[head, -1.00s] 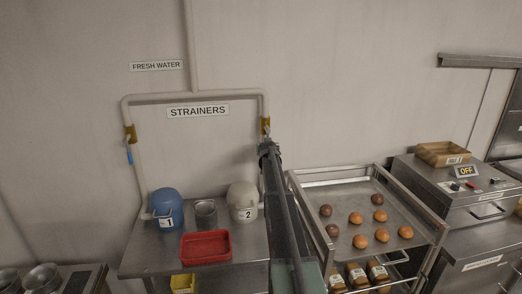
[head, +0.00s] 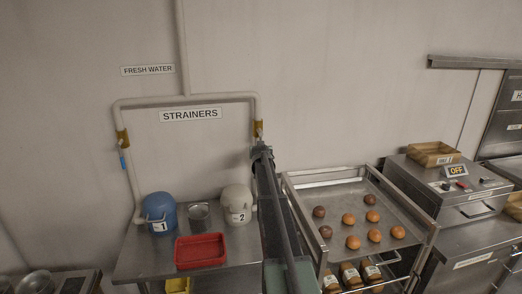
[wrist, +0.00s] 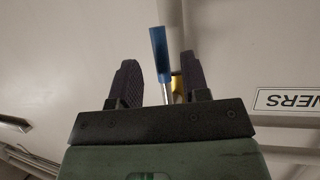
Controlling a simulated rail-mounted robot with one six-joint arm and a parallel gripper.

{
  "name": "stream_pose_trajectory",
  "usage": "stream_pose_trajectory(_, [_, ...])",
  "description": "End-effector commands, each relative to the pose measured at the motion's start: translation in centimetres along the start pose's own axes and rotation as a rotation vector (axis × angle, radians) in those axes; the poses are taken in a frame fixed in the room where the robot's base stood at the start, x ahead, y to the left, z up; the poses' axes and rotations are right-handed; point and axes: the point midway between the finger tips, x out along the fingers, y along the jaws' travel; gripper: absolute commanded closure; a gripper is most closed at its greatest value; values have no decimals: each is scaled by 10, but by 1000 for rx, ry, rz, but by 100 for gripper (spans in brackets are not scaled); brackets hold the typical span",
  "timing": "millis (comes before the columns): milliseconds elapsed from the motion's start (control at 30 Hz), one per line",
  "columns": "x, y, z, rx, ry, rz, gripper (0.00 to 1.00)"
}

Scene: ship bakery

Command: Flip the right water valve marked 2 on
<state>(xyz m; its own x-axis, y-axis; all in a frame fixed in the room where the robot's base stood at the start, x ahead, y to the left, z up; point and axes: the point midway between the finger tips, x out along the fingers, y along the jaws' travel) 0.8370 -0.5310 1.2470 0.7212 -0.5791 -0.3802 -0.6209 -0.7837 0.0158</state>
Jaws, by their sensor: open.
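The right valve (head: 258,129) is a brass body on the right pipe of the strainer loop, above the pale strainer marked 2 (head: 236,201). My gripper (head: 261,148) is just below this valve in the head view, and my arm hides part of the pipe there. In the wrist view my gripper (wrist: 162,84) is open. A blue lever (wrist: 158,50) with a metal stem stands between its two fingers, with gaps on both sides. Part of the brass body (wrist: 177,84) shows behind, near the right finger. I cannot tell whether a finger touches the lever.
The left valve (head: 122,138) has its blue handle hanging down along the pipe, above the blue strainer marked 1 (head: 161,212). A red tray (head: 201,263) and a metal cup (head: 198,214) are on the counter. A bun rack (head: 327,228) stands right of my arm.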

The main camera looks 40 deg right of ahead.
Motion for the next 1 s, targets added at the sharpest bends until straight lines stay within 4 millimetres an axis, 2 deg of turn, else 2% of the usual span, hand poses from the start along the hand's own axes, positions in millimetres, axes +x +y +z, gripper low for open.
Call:
stream_pose_trajectory(33, [-19, 0, -4, 0, 0, 0, 58])
stream_pose_trajectory(100, [-38, 1, -4, -1, 0, 0, 58])
stream_pose_trajectory(200, [-61, 1, -3, 0, 0, 0, 58])
stream_pose_trajectory(300, [-72, 0, -2, 0, 0, 0, 58])
stream_pose_trajectory(767, [-72, 0, 2, -9, -10, 3, 58])
stream_pose_trajectory(867, [-80, 6, 25, -33, -134, 26, 58])
stream_pose_trajectory(933, [-113, 10, 63, -49, -290, 40, 58])
stream_pose_trajectory(967, [-130, 6, 84, -58, -360, 35, 58])
stream_pose_trajectory(1000, [-154, -6, 113, -78, -451, 20, 58])
